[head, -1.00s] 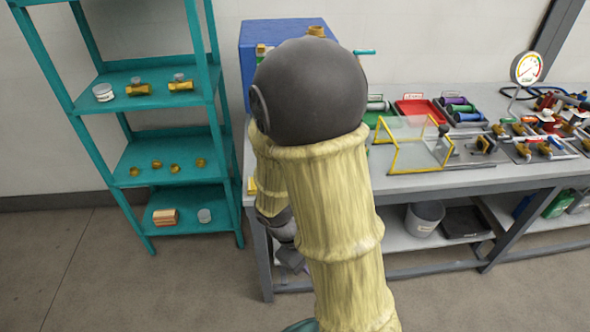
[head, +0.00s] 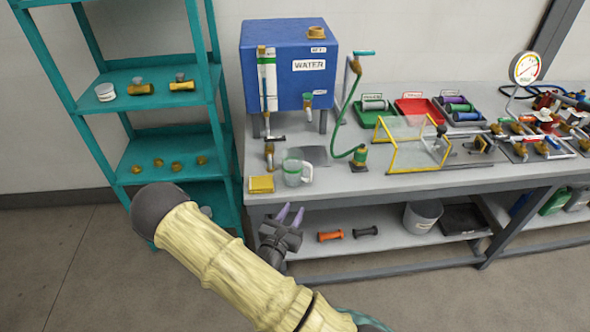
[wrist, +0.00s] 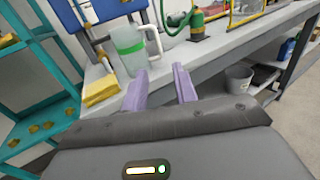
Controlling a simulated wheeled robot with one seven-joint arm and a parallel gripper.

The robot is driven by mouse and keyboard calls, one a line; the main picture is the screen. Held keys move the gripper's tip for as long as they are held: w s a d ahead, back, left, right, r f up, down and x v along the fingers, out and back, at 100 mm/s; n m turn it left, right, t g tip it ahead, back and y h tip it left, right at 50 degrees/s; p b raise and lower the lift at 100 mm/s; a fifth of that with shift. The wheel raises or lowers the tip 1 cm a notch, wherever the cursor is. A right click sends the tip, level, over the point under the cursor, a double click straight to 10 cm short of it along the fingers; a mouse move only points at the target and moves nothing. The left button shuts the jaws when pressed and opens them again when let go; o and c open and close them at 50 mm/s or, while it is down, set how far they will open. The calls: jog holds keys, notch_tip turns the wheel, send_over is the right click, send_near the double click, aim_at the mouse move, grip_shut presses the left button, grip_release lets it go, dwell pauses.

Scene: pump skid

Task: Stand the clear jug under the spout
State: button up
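The clear jug (head: 292,168) stands upright near the front edge of the bench, its handle to the right; a green band shows on it. It also shows in the wrist view (wrist: 131,50), just beyond my fingers. The blue water tank (head: 288,65) stands on legs behind it, with a small spout (head: 308,100) on its front, above and behind the jug. My gripper (head: 291,212) is in front of the bench edge, below the jug. Its two purple fingers are apart with nothing between them, as the wrist view (wrist: 160,88) shows.
A yellow sponge-like block (head: 261,184) lies left of the jug. A green hose with a fitting (head: 359,158) and a yellow-framed clear guard (head: 412,145) stand to the right. A teal shelf (head: 170,150) is at left. A grey plate (head: 309,155) lies behind the jug.

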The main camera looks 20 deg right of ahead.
jog(key=p, duration=0.3)
send_near(310, 174)
jog(key=s+d+x, duration=0.1)
jog(key=x, duration=0.3)
jog(key=shift+w+d+r, duration=0.1)
jog(key=shift+w+d, duration=0.1)
jog(key=shift+w, duration=0.6)
jog(key=p+x, duration=0.1)
jog(key=x, duration=0.3)
jog(key=shift+w+a+p, duration=0.1)
jog(key=shift+w+p, duration=0.2)
jog(key=shift+p, duration=0.05)
jog(key=shift+w+d, duration=0.25)
jog(key=shift+w, duration=0.05)
jog(key=shift+d, duration=0.1)
